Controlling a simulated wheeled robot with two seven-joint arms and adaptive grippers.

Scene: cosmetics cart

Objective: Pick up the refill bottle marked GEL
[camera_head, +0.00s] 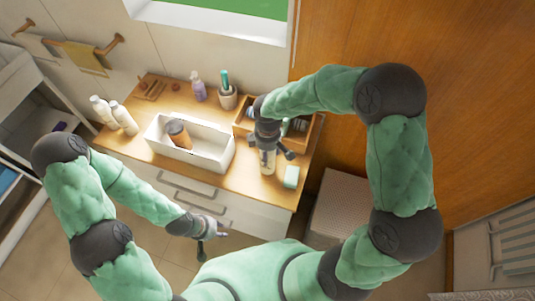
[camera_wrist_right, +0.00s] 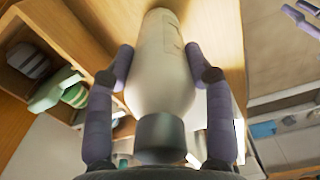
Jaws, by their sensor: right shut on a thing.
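A cream bottle (camera_wrist_right: 160,70) with a dark grey cap (camera_wrist_right: 160,135) fills the middle of the right wrist view. My right gripper (camera_wrist_right: 163,85) has a finger on each side of it and is shut on it. In the head view the bottle (camera_head: 267,163) shows below the right gripper (camera_head: 270,150), near the counter's front right. I cannot read a marking on it, nor tell whether its base touches the counter. My left gripper (camera_head: 212,242) is low in front of the drawers, fingers apart and empty. Two white bottles (camera_head: 103,110) (camera_head: 124,118) stand at the counter's left end.
A white bin (camera_head: 212,150) holding a brown cup (camera_head: 179,134) stands left of the right gripper. A wooden crate (camera_head: 312,135) with items is behind it. A purple bottle (camera_head: 198,86) and grey cup (camera_head: 227,97) stand at the back.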

